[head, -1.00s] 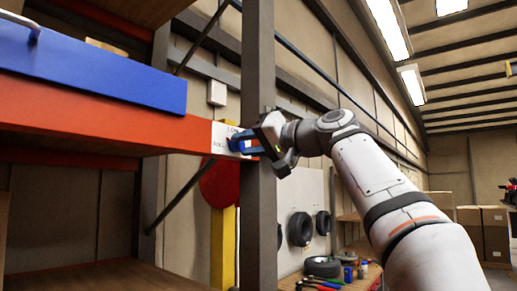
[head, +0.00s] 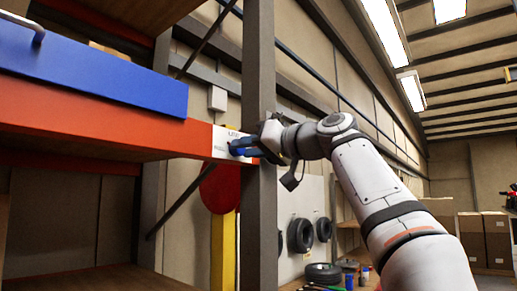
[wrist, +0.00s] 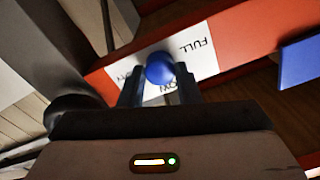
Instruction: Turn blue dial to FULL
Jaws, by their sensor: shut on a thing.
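The blue dial (wrist: 159,68) sits on a white label plate (wrist: 208,62) in the wrist view. The word FULL is printed to the right of the dial; a word ending in OW is partly covered below it, and another at the left is hard to read. My gripper (wrist: 160,78) is shut on the dial, one finger on each side. No pointer mark on the dial is clear. In the head view the label plate (head: 221,142) is at the end of an orange beam, and my gripper (head: 240,148) reaches it from the right, hiding most of the dial.
The orange beam (head: 100,122) carries a blue panel (head: 90,75) at left. A grey post (head: 258,220) stands right beside my gripper. Tires (head: 300,235) hang on a wall panel behind it, and cardboard boxes (head: 485,240) stand at the far right.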

